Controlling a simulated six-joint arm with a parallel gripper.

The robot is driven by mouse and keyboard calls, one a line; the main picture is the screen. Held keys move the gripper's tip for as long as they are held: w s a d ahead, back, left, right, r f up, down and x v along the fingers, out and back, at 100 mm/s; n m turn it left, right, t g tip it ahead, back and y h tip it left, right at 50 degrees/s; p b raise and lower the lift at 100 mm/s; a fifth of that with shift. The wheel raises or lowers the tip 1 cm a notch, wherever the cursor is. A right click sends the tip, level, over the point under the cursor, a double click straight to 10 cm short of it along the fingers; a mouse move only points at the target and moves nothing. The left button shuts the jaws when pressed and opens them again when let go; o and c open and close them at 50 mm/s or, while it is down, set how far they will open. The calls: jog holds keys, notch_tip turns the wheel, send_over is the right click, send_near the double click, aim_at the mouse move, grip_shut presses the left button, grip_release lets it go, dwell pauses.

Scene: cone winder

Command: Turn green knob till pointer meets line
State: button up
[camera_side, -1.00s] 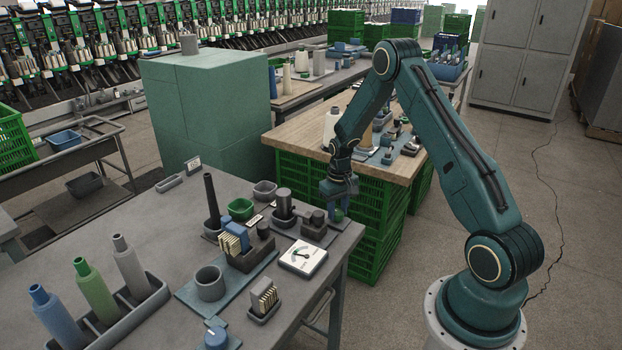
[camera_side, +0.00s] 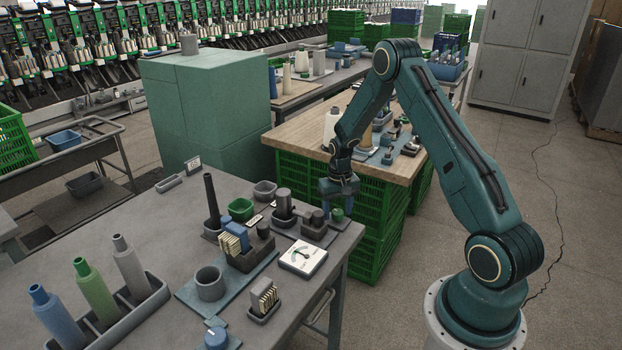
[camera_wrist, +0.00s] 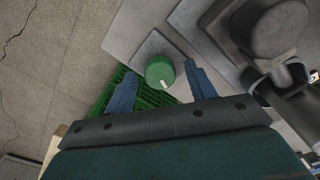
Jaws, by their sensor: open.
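The green knob (camera_side: 337,214) stands at the right corner of the grey table in the side view. In the wrist view the round green knob (camera_wrist: 158,68) bears a short pale mark near its lower edge. My gripper (camera_side: 339,198) is open just above the knob, and in the wrist view its two blue fingers (camera_wrist: 160,70) lie on either side of it with gaps.
Dark cylindrical parts (camera_side: 313,222) stand just left of the knob; a large dark round part (camera_wrist: 280,30) shows in the wrist view. A green crate stack (camera_side: 375,215) stands behind the table corner.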

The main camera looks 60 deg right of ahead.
aim_at(338, 211)
notch_tip(338, 211, up, 14)
dwell(0.9)
